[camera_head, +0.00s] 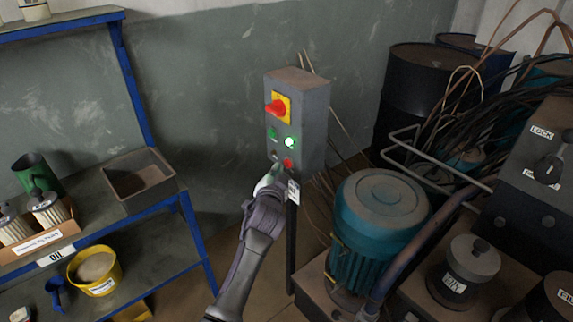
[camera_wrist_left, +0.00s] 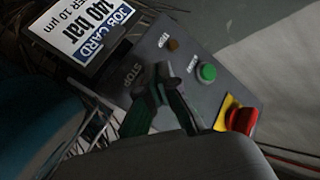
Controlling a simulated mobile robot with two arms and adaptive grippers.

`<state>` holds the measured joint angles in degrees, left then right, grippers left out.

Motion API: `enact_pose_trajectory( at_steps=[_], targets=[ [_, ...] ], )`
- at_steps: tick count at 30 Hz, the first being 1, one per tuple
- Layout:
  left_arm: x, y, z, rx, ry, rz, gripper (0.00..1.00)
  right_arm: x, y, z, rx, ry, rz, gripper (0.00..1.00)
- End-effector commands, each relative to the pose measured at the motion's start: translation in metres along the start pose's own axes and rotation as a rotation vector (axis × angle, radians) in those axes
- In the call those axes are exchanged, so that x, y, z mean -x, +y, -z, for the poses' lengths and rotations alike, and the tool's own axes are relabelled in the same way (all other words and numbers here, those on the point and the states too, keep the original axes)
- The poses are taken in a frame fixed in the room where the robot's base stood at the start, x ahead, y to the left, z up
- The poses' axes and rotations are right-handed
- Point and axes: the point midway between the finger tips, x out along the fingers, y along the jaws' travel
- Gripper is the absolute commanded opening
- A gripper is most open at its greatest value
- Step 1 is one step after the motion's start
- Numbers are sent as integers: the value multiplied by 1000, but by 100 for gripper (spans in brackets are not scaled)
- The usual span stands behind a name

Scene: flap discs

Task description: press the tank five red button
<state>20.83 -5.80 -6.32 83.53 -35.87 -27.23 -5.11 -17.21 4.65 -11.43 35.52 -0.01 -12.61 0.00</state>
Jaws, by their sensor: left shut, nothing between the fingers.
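A grey control box (camera_head: 312,120) stands on a post by the wall. Its front carries a red rotary switch on a yellow plate (camera_head: 280,106), a green button (camera_head: 272,133), a lit green lamp (camera_head: 291,143) and a small red part (camera_head: 288,163) low down. My left gripper (camera_head: 273,170) is shut and empty at the lower front of the box. In the left wrist view its dark green fingers (camera_wrist_left: 152,88) are beside the STOP label (camera_wrist_left: 132,75). They may hide a button there; contact cannot be told. My right gripper is not in view.
A white job card (camera_wrist_left: 92,32) hangs by the box. A teal motor (camera_head: 380,225) and a valve block (camera_head: 540,170) are at the right, with dark drums (camera_head: 415,95) behind. A blue-framed shelf (camera_head: 185,215) with pots and a bin is at the left.

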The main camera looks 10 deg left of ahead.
Motion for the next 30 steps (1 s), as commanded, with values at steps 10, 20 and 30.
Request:
enact_pose_trajectory(
  at_steps=[10,20,30],
  targets=[
    [0,0,0,0,0,0,0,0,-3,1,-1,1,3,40],
    [-6,4,4,0,1,0,0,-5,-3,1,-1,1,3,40],
    [-6,4,5,0,0,0,0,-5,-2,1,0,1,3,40]
  ],
)
